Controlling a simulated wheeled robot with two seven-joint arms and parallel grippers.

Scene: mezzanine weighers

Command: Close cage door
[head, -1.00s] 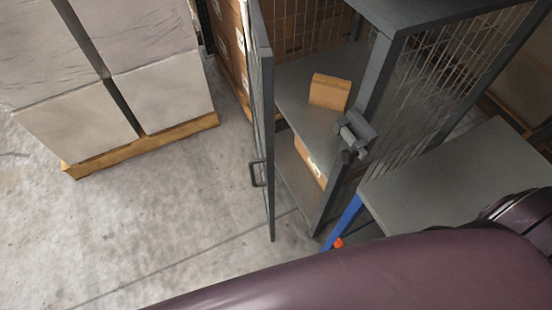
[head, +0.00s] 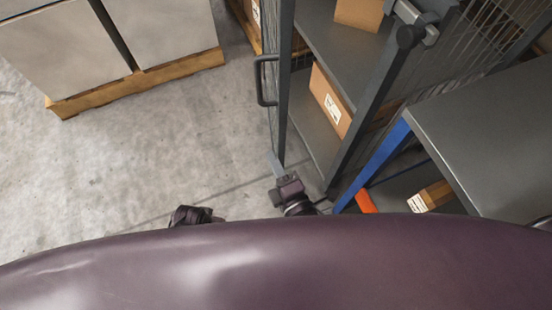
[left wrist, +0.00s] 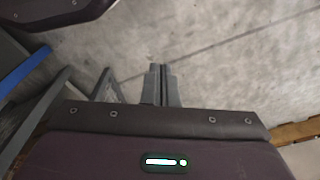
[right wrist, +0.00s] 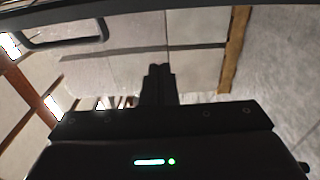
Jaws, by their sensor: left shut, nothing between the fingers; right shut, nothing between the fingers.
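The cage door (head: 283,85) stands open and shows nearly edge-on in the head view. Its dark loop handle (head: 262,82) is on the door's left face. A dark loop that looks like this handle (right wrist: 65,38) shows at the top left of the right wrist view. The cage's post (head: 375,105) carries a latch (head: 425,30) to the right of the opening. My right gripper (head: 272,160) is shut and empty near the door's lower end; I cannot tell if it touches. My left gripper (left wrist: 161,72) is shut and empty over the floor.
A carton (head: 335,98) sits on the cage's lower shelf, another box (head: 360,12) above it. A grey table (head: 500,130) with a blue leg stands right of the cage. Wrapped pallet goods (head: 60,55) stand at the left. The floor (head: 150,150) between is clear.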

